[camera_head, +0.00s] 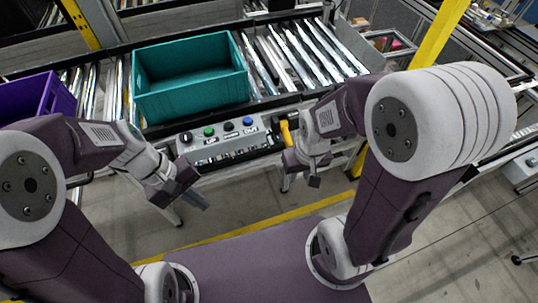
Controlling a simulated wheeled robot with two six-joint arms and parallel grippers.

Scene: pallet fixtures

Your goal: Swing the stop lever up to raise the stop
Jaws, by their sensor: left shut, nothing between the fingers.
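The stop lever is most likely the yellow handle (285,132) at the right end of the grey control box, at the conveyor's front edge. It stands roughly upright, and its lower part is partly hidden. My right gripper (304,173) is just below and to the right of the handle in the picture. I cannot tell whether it touches the handle or how far its fingers are apart. My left gripper (197,199) is shut and empty, in front of the control box's left end and well apart from the yellow handle. The stop itself cannot be made out.
The grey control box (222,143) carries a black knob and green, black and blue buttons. A teal crate (190,100) stands on the roller conveyor (300,52) behind it. A purple crate (30,97) is at the left. Yellow posts (436,35) rise nearby. Open floor lies in front.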

